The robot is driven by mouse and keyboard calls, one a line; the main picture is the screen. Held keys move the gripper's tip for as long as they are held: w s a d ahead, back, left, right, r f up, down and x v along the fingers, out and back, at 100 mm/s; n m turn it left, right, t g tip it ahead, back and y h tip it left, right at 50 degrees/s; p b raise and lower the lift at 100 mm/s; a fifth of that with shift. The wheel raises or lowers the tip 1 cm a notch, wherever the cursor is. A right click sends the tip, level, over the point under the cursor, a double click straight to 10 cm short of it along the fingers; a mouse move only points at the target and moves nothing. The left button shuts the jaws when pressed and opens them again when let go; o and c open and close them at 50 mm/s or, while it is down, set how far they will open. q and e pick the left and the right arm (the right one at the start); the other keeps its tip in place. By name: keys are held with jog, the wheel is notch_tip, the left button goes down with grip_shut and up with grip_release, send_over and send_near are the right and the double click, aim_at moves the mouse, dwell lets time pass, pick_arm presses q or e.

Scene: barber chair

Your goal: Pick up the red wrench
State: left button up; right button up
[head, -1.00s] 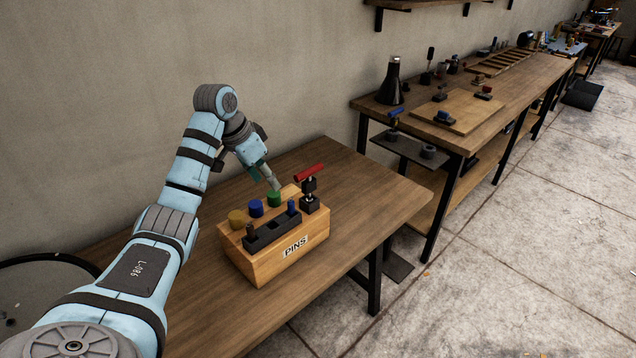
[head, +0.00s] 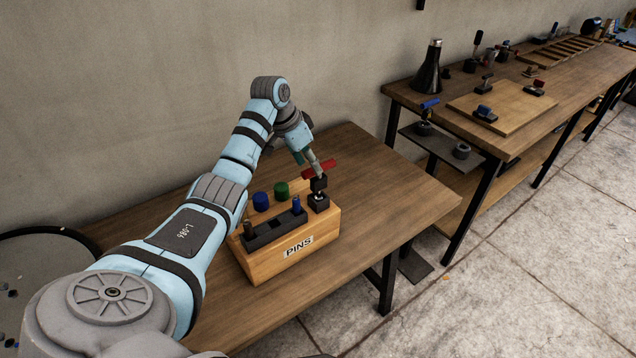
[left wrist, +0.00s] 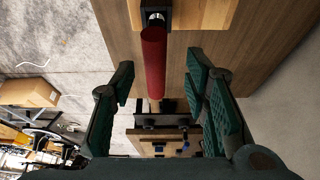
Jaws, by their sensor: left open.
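The red wrench (head: 326,168) shows as a red bar on top of a dark upright post at the right end of the wooden PINS box (head: 264,267). My left gripper (head: 316,164) is right at the red bar and partly covers it in the head view. In the left wrist view the red wrench (left wrist: 153,62) lies between the two open fingers, nearer the left one, with a gap on both sides. The left gripper (left wrist: 160,100) is open and holds nothing. My right gripper is not in view.
A second bench (head: 520,105) with tools stands beyond. A wall runs behind.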

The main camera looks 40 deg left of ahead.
aim_at(319, 177)
pick_arm(q)
jog(key=x, duration=0.7)
jog(key=shift+d+f, duration=0.2)
jog(key=shift+f, duration=0.15)
jog(key=shift+s+r, duration=0.15)
jog(key=shift+c, duration=0.6)
grip_shut()
